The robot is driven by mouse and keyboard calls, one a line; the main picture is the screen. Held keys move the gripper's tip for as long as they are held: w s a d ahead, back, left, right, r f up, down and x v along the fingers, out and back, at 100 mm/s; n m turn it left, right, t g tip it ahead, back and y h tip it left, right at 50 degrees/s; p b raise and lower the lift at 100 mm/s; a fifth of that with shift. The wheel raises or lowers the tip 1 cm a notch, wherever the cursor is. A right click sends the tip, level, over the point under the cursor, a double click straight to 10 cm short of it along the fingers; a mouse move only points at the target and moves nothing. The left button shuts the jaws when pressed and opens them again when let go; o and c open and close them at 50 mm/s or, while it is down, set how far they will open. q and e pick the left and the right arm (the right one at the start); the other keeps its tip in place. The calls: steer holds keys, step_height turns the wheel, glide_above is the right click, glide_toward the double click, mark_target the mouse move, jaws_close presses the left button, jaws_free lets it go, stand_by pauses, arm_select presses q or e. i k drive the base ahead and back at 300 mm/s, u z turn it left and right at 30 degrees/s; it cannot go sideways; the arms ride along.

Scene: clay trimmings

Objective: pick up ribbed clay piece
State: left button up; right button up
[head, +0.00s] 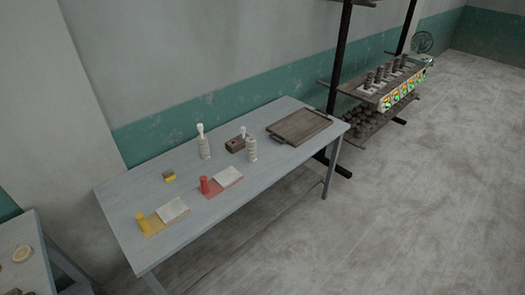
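I cannot pick out a piece that is clearly ribbed clay; the objects are small in this view. Candidates on the grey table (125,195) include two pale, banded upright pieces with narrower tops, the left one (204,149) and the right one (251,150). A small brown block (234,146) sits between them. A small yellow and brown block (169,177) lies to their left. On a smaller table at the lower left edge is a pale round piece (22,253). Neither of my grippers is in view.
A red cylinder (204,186) and a white slab (228,176) are on a red mat. A yellow cylinder (142,223) and white slab (173,209) are on a tan mat. A wooden tray (300,127) lies at the right end. A loaded rack (378,92) stands beyond; the right floor is clear.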

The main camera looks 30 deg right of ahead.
mark_target(250, 142)
steer(key=z, duration=0.75)
steer(key=i, duration=1.4)
steer(key=u, duration=0.2)
